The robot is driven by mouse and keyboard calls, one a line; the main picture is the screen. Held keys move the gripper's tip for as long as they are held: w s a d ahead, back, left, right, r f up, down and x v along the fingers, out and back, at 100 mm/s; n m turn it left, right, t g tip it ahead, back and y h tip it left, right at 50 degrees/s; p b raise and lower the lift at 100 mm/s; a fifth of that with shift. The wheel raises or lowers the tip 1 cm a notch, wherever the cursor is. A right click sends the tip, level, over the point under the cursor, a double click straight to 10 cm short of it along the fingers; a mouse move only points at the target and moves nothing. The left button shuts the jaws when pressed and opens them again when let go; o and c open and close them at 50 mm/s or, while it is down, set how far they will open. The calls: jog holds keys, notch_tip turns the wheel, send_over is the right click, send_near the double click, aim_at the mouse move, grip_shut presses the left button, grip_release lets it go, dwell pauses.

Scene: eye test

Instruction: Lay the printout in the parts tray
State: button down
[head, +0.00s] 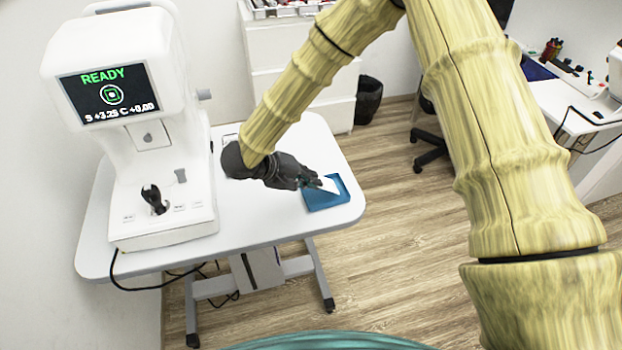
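The parts tray (325,202) is a small blue open tray near the right end of the white table. A white piece that looks like the printout (331,186) shows inside the tray's outline, by my fingertips. I cannot tell whether it lies on the tray floor or is held just above it.
A white eye-test machine (165,190) stands on the left of the table (262,222), its screen (109,94) reading READY. The tabletop between machine and tray is mostly clear. A drawer cabinet (275,50), a black bin (368,100) and a desk (575,105) stand beyond.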

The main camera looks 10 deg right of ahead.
jog(key=c, duration=1.6)
grip_release()
jog(key=shift+o, duration=0.2)
jog(key=v, duration=1.2)
jog(key=shift+s, duration=0.15)
